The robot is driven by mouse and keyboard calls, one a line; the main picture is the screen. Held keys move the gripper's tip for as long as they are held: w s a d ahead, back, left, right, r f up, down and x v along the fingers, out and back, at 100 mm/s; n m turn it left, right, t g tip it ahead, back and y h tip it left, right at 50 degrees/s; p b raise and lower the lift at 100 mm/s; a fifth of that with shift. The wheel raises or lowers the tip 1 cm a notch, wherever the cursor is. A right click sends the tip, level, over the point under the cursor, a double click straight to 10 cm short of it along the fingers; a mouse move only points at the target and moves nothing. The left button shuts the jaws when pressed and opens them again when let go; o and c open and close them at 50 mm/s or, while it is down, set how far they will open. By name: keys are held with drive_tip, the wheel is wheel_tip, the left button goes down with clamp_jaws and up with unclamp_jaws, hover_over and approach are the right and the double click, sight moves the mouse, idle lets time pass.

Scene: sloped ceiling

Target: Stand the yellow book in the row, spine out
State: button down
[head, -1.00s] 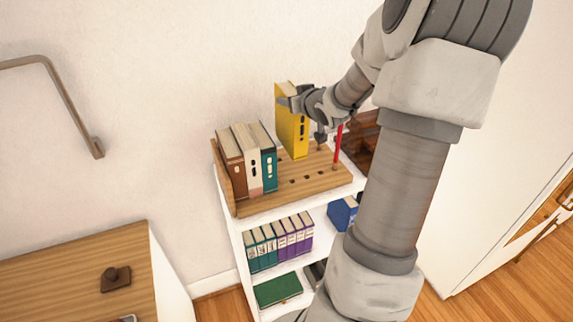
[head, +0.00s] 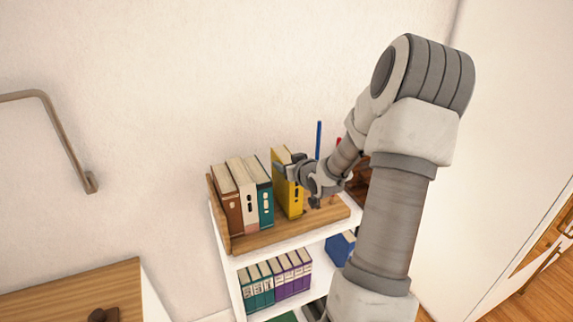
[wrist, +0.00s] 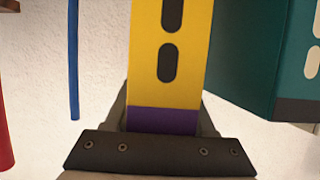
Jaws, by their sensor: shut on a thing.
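The yellow book (head: 287,196) is upright over the wooden rack (head: 262,239), with a gap to its left. Its dark-oval spine faces out, the same way as the standing books' spines. The wrist view shows the spine (wrist: 169,60) with a purple band between my fingers (wrist: 163,122). I cannot tell whether the book's bottom touches the rack.
A blue rod (head: 318,140) and a red rod (head: 338,141) rise behind my gripper. The teal book (wrist: 262,60) is close on the right in the wrist view. Shelves below hold several purple and teal books (head: 285,274). A wooden desk (head: 75,295) is at lower left.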

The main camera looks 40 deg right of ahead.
drive_tip(key=shift+r, duration=0.1)
drive_tip(key=shift+c, duration=1.2)
unclamp_jaws()
drive_tip(key=shift+f, duration=0.2)
drive_tip(key=v, duration=1.2)
drive_tip(key=shift+p, duration=0.3)
drive_tip(key=shift+r, duration=0.1)
